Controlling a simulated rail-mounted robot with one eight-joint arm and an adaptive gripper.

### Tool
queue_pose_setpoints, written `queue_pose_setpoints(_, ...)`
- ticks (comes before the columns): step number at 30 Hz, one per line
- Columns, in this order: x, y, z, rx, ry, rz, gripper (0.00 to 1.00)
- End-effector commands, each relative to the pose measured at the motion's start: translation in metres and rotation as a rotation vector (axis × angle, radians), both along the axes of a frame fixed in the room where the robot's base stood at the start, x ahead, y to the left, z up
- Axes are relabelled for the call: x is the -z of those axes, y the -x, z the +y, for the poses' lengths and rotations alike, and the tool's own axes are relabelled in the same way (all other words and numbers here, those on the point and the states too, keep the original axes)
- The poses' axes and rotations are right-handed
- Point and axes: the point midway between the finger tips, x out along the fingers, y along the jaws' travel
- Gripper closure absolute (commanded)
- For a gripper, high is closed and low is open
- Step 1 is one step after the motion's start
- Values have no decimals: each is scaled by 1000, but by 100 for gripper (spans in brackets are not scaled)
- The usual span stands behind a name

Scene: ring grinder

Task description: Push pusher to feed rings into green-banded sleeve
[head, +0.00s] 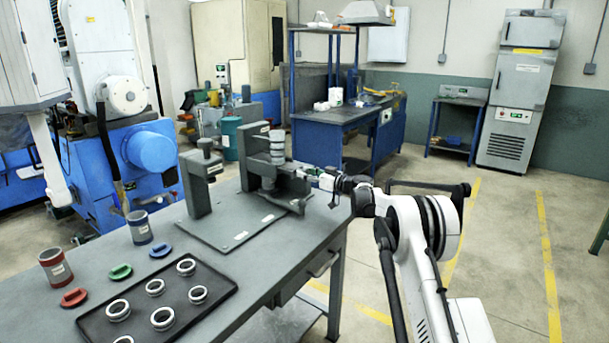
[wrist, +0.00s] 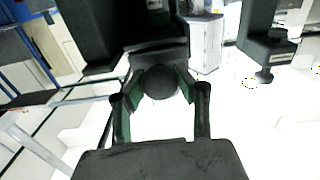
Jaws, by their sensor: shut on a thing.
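My gripper (head: 303,173) is at the right side of the dark grey press fixture (head: 255,166) on the bench. In the wrist view its two green-edged fingers (wrist: 160,88) are closed around a dark round knob, which I take to be the pusher's end (wrist: 160,81). The rest of the pusher is hidden by the fixture and my gripper. A grey and white cylinder (head: 277,147) stands upright in the fixture, just left of and above my gripper. It looks like the sleeve, but I cannot make out a green band on it.
A black tray (head: 217,311) holds several metal rings. Red-banded (head: 55,265) and blue-banded (head: 139,227) sleeves stand behind it, near red (head: 74,297), green (head: 120,271) and blue (head: 159,250) lids. A second grey post (head: 201,180) stands left of the fixture.

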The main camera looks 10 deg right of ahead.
Motion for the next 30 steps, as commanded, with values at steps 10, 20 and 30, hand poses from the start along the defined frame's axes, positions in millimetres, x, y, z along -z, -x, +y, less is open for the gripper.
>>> queue_pose_setpoints(10, 0, -11, 12, 1, -1, 0, 98)
queue_pose_setpoints(20, -1, -21, 21, 1, -1, 0, 98)
queue_pose_setpoints(30, -1, -31, 32, 1, -1, 0, 98)
